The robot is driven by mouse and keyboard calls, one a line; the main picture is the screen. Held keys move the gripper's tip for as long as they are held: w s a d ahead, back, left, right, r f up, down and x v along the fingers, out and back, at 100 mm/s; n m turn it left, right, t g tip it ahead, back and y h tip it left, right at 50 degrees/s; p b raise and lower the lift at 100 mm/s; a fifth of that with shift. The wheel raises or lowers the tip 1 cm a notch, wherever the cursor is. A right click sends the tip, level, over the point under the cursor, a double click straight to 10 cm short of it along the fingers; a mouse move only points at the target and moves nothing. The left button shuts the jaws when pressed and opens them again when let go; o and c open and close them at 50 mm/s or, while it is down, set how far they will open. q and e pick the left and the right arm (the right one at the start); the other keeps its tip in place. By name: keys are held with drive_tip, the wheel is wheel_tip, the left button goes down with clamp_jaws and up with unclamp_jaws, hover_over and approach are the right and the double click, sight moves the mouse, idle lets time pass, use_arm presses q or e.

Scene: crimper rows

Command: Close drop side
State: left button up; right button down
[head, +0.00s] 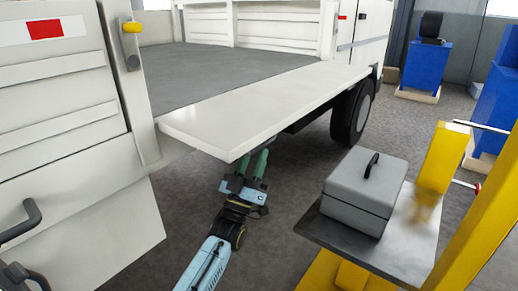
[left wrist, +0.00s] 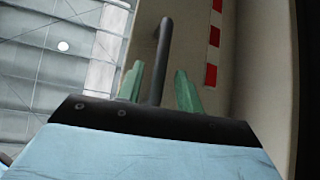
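The drop side (head: 265,108) is a long white panel folded out about level beside the grey truck bed (head: 215,70). My left gripper (head: 254,165) is below its near edge, fingers pointing up. In the left wrist view, a grey bent bar handle (left wrist: 158,75) rises between the two green fingers of this gripper (left wrist: 160,90). Narrow gaps show on both sides of the bar, so the fingers look open around it. A pale panel (left wrist: 255,65) with red and white tape stands to the right there. The handle is hidden in the head view. My right gripper is not in view.
A grey toolbox (head: 365,190) sits on a dark shelf (head: 400,240) of a yellow stand, right of my left arm. A truck wheel (head: 352,112) is behind the panel. A white panel (head: 85,240) with dark handles is at lower left. Grey floor between is clear.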

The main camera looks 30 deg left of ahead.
use_arm(q)
drive_tip(key=shift+x, duration=1.65)
clamp_jaws()
